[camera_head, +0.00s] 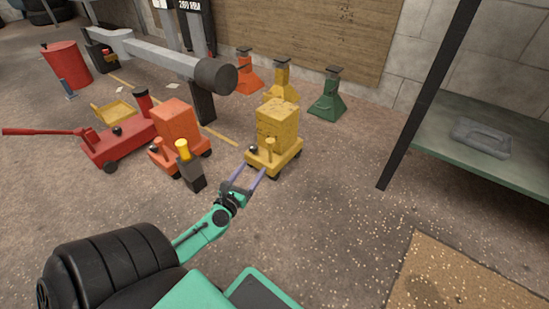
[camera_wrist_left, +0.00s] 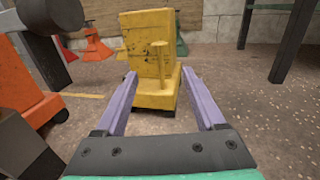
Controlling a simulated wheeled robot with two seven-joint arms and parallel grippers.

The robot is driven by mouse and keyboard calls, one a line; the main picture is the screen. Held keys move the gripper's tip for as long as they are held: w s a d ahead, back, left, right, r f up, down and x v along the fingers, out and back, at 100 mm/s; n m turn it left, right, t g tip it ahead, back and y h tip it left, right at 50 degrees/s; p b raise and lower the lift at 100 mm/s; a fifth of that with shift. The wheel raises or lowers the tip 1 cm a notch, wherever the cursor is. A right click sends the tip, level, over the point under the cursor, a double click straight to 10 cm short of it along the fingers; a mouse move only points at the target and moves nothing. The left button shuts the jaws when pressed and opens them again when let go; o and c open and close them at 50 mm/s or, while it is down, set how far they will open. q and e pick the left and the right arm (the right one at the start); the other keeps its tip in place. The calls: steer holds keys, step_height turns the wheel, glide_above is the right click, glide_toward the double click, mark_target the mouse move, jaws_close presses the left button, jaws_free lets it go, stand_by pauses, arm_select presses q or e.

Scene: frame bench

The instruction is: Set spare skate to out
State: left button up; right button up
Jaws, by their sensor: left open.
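Two wheeled skates stand on the floor, a yellow one (camera_head: 281,152) and an orange one (camera_head: 177,130); I cannot tell by a label which is the spare. The yellow skate carries a tall worn yellow block (camera_head: 277,120), with an upright yellow post (camera_head: 269,147) and a black knob (camera_head: 252,149) at its near side. My left gripper (camera_head: 254,169) is open and empty, just in front of the yellow skate. In the left wrist view the post (camera_wrist_left: 159,66) appears between the two purple fingers, beyond their tips. My right gripper is out of view.
A dark grey box with a yellow-topped post (camera_head: 188,165) stands left of my left gripper. A red trolley jack (camera_head: 118,143) is further left. Orange, yellow and green stands (camera_head: 328,96) line the wall. A green-topped bench (camera_head: 470,145) is at right.

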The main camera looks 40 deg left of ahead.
arm_select(q)
glide_toward(268, 146)
steer(key=w, duration=0.3)
steer(key=x, duration=0.2)
steer(key=b+x, duration=0.1)
steer(key=x, duration=0.4)
steer(key=shift+w+a+b, duration=0.15)
steer(key=shift+a+b, duration=0.15)
steer(key=shift+a, duration=0.05)
steer(key=shift+w+a+r, duration=0.1)
steer(key=shift+w+a, duration=0.05)
steer(key=shift+w, duration=0.35)
jaws_close()
